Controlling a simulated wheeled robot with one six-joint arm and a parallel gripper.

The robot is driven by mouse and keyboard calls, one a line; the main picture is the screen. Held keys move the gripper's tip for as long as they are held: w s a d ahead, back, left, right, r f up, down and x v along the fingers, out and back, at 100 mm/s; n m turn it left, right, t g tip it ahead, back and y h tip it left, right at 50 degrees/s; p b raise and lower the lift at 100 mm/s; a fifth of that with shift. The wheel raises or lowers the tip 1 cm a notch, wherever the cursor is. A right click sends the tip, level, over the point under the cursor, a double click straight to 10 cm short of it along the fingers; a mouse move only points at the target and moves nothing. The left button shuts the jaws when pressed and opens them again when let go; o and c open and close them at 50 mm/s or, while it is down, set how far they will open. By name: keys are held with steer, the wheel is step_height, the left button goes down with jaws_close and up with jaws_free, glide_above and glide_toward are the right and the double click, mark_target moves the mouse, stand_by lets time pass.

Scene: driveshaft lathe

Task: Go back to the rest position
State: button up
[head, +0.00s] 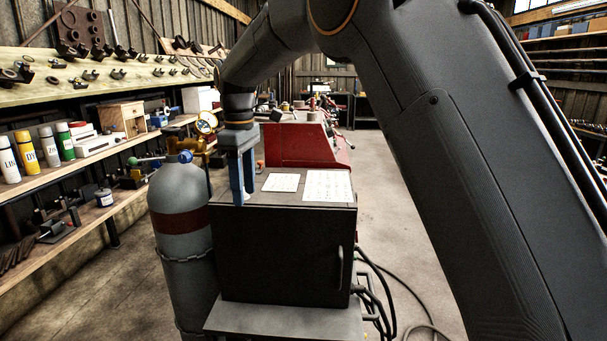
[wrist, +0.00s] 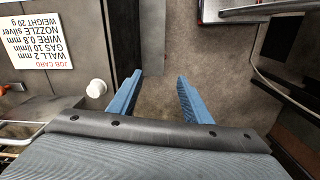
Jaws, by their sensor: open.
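My gripper (head: 238,182) shows in the head view as blue fingers pointing down at the left end of the black cabinet's top. In the wrist view my gripper (wrist: 158,88) is open, its two blue fingers apart with bare floor seen between them and nothing held. My dark grey arm reaches across the upper middle and right of the head view.
A black cabinet (head: 280,250) with paper cards stands ahead. A grey gas cylinder (head: 180,215) is chained at its left. A white job card (wrist: 45,45) and a small white cylindrical object (wrist: 96,88) show below the wrist. Shelves (head: 90,210) line the left; cables (head: 385,290) lie right.

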steer(key=s+d+f+m, duration=0.3)
steer(key=d+f+m, duration=0.1)
steer(key=d, duration=0.6)
steer(key=s+d+f+m, duration=0.4)
steer(key=d+f, duration=0.1)
steer(key=d, duration=0.5)
steer(key=s+d+f+m, duration=0.3)
steer(key=s+d+f, duration=0.1)
steer(key=s+d, duration=0.3)
steer(key=s+d+f+m+t, duration=0.1)
steer(key=s+d+f+m, duration=0.3)
steer(key=s, duration=0.7)
steer(key=d, duration=0.2)
steer(key=shift+s+d+f+m, duration=0.3)
steer(key=shift+s+d+f, duration=0.05)
steer(key=shift+d, duration=0.05)
